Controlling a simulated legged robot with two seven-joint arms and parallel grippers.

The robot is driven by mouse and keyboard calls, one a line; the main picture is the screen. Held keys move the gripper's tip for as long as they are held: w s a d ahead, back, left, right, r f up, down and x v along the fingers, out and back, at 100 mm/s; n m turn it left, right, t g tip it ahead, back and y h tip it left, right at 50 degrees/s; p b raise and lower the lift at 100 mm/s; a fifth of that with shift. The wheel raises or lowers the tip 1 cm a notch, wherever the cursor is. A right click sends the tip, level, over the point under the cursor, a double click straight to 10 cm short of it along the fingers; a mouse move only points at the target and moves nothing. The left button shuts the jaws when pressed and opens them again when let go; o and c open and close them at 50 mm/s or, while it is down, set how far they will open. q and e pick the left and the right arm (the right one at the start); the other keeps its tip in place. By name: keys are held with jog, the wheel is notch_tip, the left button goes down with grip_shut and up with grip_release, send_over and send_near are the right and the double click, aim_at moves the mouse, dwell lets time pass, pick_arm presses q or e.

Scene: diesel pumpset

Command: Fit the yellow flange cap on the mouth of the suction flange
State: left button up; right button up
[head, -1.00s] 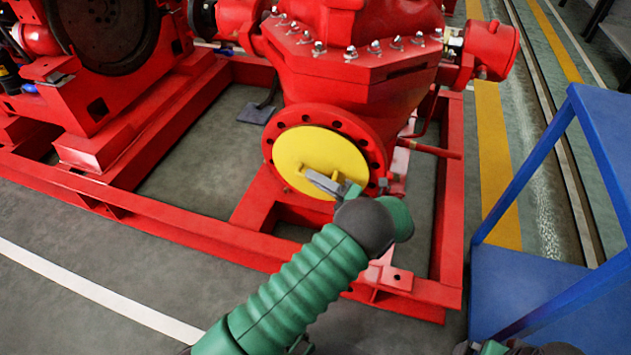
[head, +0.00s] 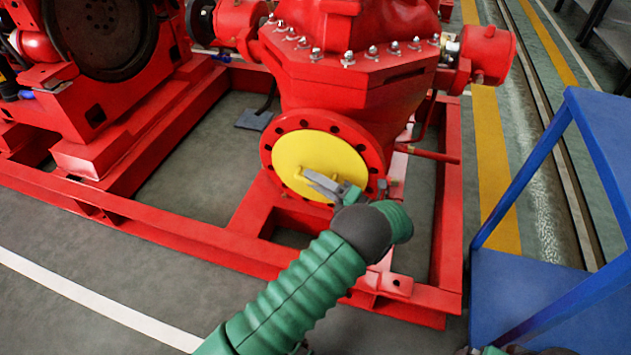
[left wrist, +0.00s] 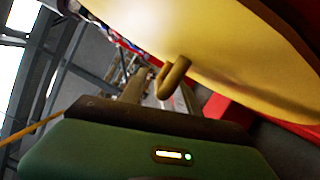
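The yellow flange cap (head: 318,155) is a round disc with a small handle. In the head view it lies over the mouth of the red suction flange (head: 268,160), roughly centred inside the ring of bolt holes; whether it sits fully flush I cannot tell. My left gripper (head: 322,184) is in front of the cap's lower part, by the handle. In the left wrist view the cap (left wrist: 235,50) fills the upper right, and its bent handle (left wrist: 175,78) shows by my left fingers (left wrist: 158,92), which look apart. My right gripper is not clearly seen.
The red pump body (head: 350,85) rises above the flange, on a red base frame (head: 140,228). A blue stand (head: 520,285) is close on the right. Grey floor lies open in front of the frame.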

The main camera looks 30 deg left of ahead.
pick_arm(q)
jog(key=o, duration=0.5)
jog(key=shift+s+d+f, duration=0.1)
jog(key=shift+d+f, duration=0.1)
jog(key=shift+d, duration=1.7)
jog(key=shift+s+d+f, duration=0.1)
jog(key=shift+d+f, duration=0.1)
jog(key=shift+d, duration=1.65)
jog(key=s+p, duration=0.2)
jog(key=s, duration=0.1)
jog(key=s+d+p, duration=0.1)
jog(key=s+p, duration=0.1)
jog(key=s, duration=0.1)
jog(key=shift+d, duration=0.2)
jog(key=shift+w, duration=0.1)
